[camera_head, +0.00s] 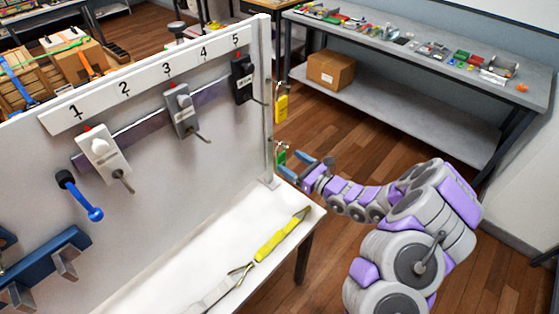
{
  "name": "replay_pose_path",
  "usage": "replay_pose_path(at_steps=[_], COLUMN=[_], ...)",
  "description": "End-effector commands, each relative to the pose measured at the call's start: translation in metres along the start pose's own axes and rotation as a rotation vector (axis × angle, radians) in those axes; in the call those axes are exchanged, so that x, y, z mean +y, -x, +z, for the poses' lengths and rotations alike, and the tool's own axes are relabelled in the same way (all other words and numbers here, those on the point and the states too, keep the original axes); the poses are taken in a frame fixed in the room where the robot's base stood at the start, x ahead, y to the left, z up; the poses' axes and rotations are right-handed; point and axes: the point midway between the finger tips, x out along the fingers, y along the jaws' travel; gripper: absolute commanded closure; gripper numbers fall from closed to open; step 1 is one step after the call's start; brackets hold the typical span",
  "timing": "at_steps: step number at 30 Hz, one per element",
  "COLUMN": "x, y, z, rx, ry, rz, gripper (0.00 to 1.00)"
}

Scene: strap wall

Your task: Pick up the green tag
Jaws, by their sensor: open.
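The green tag (281,158) hangs on a hook at the right edge of the white upright panel, low down. It is small and partly covered by my gripper. My gripper (307,168) is at the end of my purple and grey arm, with blue-grey fingers reaching left to the tag. The jaws are open, with the fingers close to the tag. I cannot tell whether they touch it or surround it. A yellow tag (281,108) hangs above the green tag on the same panel edge.
The panel (150,200) bears numbered devices and a blue-handled tool (84,200). A yellow-handled strap (278,238) lies on the white bench top (200,270) below. A grey table (450,62) with small items and a cardboard box (330,70) on its shelf stands behind. Open wooden floor lies between.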

Motion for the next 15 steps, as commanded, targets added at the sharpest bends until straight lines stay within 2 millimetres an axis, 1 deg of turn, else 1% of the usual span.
replay_pose_path(at_steps=[1,3,11,15], x=[0.001,0.0,-0.001,0.0], y=[-0.009,-0.018,-0.034,-0.053], z=[-0.001,-0.002,-0.003,-0.013], rx=[0.0,0.001,0.002,0.005], ry=[0.003,0.003,0.002,0.001], rz=[0.004,0.003,0.0,0.004], gripper=[0.21,0.21,0.21,0.21])
